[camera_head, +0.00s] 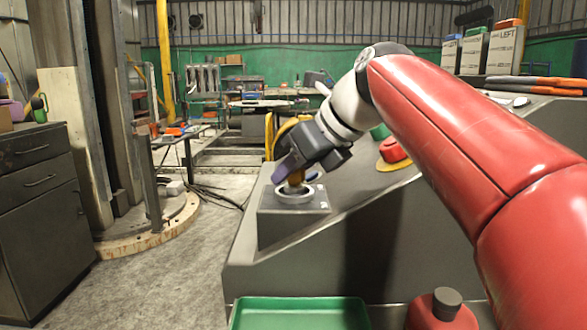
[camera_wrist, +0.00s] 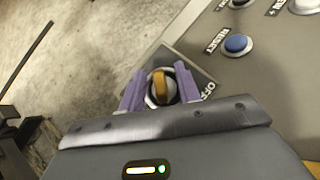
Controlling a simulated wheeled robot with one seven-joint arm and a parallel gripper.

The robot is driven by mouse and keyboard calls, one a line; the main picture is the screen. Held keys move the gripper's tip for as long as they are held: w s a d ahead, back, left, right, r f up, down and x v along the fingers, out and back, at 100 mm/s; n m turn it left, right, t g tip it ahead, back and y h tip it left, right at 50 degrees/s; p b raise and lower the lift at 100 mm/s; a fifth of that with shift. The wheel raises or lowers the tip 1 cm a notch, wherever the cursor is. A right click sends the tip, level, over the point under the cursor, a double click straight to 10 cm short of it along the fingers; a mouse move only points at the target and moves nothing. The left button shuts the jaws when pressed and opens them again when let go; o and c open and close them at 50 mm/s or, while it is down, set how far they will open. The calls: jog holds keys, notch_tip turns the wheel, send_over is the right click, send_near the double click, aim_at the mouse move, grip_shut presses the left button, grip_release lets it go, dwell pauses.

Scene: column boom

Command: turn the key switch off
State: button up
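The key switch shows in the wrist view as a yellow-orange key (camera_wrist: 158,84) on a round, pale-ringed base; its ring (camera_head: 294,197) also shows in the head view, on a grey box at the console's left end. An OFF label (camera_wrist: 204,91) is printed to its right in the wrist view. My gripper (camera_wrist: 159,83) has its two purple fingers on either side of the key, with a gap on both sides, so it is open. In the head view my gripper (camera_head: 297,177) is low over the switch and partly hides the key.
A blue RESET button (camera_wrist: 237,45) sits on the panel beside the switch. A red mushroom button (camera_head: 392,151) on a yellow base is farther right on the console. A green tray (camera_head: 300,314) and a red bottle (camera_head: 441,315) are in front. The floor at left is open.

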grip_shut()
jog(key=shift+n+g+y+p, duration=0.5)
jog(key=shift+n+g+y, duration=0.15)
jog(key=shift+n, duration=0.45)
jog(key=n+g+y, duration=0.1)
jog(key=n+g, duration=0.1)
jog(key=n, duration=0.1)
jog(key=shift+n+g, duration=0.3)
jog(key=shift+g, duration=0.05)
jog(key=n+g, duration=0.4)
jog(key=n, duration=0.1)
jog(key=shift+n, duration=0.3)
jog(key=shift+r, duration=0.1)
grip_release()
jog(key=shift+g, duration=0.3)
